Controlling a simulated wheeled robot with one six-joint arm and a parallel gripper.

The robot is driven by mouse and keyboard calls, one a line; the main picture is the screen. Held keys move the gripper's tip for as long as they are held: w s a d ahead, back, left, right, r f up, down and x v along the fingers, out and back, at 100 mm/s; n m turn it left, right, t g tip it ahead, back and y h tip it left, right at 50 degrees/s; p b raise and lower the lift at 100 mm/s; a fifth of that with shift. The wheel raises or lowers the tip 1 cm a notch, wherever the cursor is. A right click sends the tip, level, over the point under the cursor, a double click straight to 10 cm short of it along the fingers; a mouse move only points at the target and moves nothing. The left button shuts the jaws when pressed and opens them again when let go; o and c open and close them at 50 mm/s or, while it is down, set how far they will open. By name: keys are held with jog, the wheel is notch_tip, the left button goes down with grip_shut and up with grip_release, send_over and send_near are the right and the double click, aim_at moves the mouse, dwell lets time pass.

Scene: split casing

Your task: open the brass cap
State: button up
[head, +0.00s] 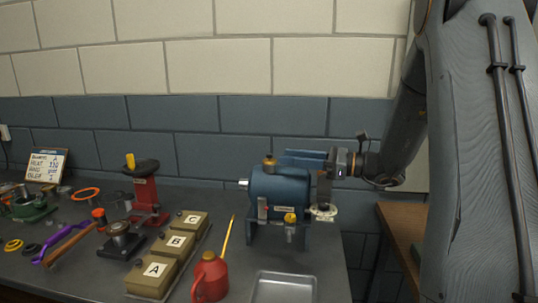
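A blue casing (279,190) stands on the right part of the bench, with a metal shaft stub on its left side. A brass cap (269,160) sits on its top. A second brass-yellow cap (290,218) sits on a small fitting at the casing's front; I cannot tell which one the task names. My gripper (324,190) comes in from the right, at the casing's right end, apart from both caps. Its fingers are small and dark here, so whether they are open or shut is unclear. A pale round flange (323,213) shows just below it.
A shallow metal tray (283,287) and a red oil can (210,277) with a long spout stand in front. Boxes A (152,279), B (175,245) and C (192,219) are left of them. A red press (147,195) and loose tools crowd the left. A wall closes the back.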

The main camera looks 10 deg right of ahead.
aim_at(270, 155)
jog(key=p+x, duration=0.2)
jog(key=x, duration=0.5)
jog(key=shift+s+a, duration=0.1)
jog(key=shift+c, duration=0.2)
grip_shut()
